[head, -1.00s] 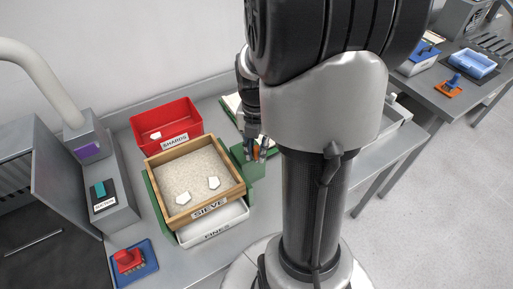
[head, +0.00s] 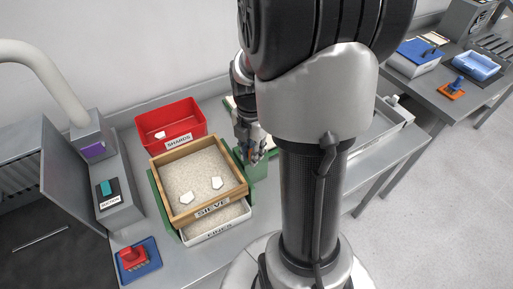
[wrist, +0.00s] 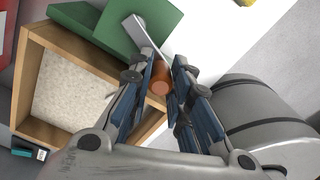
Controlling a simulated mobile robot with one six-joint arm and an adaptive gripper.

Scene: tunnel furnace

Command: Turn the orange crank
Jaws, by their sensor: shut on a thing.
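The orange crank handle (wrist: 160,86) is a short cylinder between my fingers in the wrist view. A flat silver crank arm (wrist: 142,35) runs from it towards the green housing (wrist: 160,14). My gripper (wrist: 160,78) is shut on the orange handle. In the head view my gripper (head: 251,153) is at the right side of the sieve, by the green housing (head: 258,171); the handle is mostly hidden there. The wooden sieve (head: 206,212) holds pale sand and two white shards (head: 187,198) (head: 217,183). The fines tray (head: 222,232) below it shows sand inside.
A red shards bin (head: 185,131) with a white piece stands behind the sieve. A second bench (head: 430,90) stands at the right.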

